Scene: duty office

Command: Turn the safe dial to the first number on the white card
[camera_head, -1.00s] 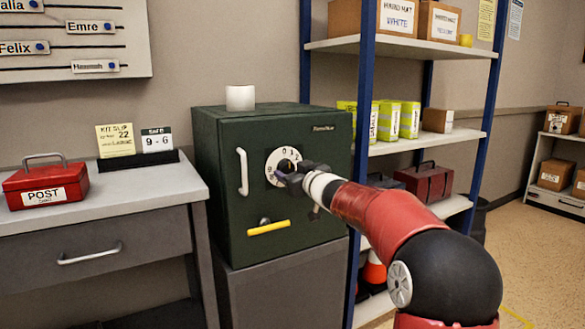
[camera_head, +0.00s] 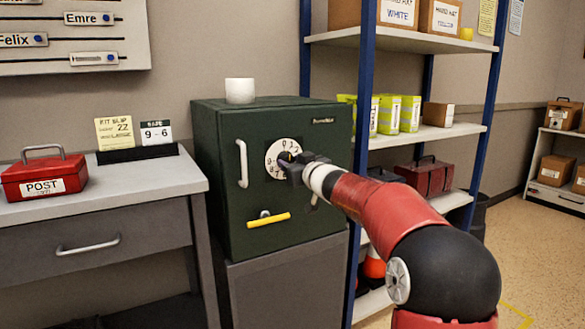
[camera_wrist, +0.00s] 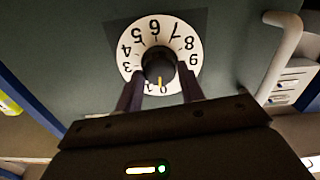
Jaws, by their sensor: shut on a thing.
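The dark green safe (camera_head: 225,190) has a round white dial (camera_head: 272,163) on its front, partly covered by my gripper (camera_head: 293,168). In the wrist view the dial face (camera_wrist: 128,77) shows upside down, with numbers around a black knob (camera_wrist: 158,60). My two fingers (camera_wrist: 160,92) are shut on this knob, one at each side. A yellow mark (camera_wrist: 160,82) on the knob points to the lower rim, near the 0. The white card (camera_head: 156,134) stands on the desk left of the safe and reads "SAFE 9 - 6".
A white handle (camera_head: 243,163) and a yellow lever (camera_head: 268,221) are on the safe door. A yellow kit slip (camera_head: 115,132) stands beside the card. A red POST box (camera_head: 43,177) is on the desk (camera_head: 130,185). A shelf with blue posts (camera_head: 362,100) stands close at the right.

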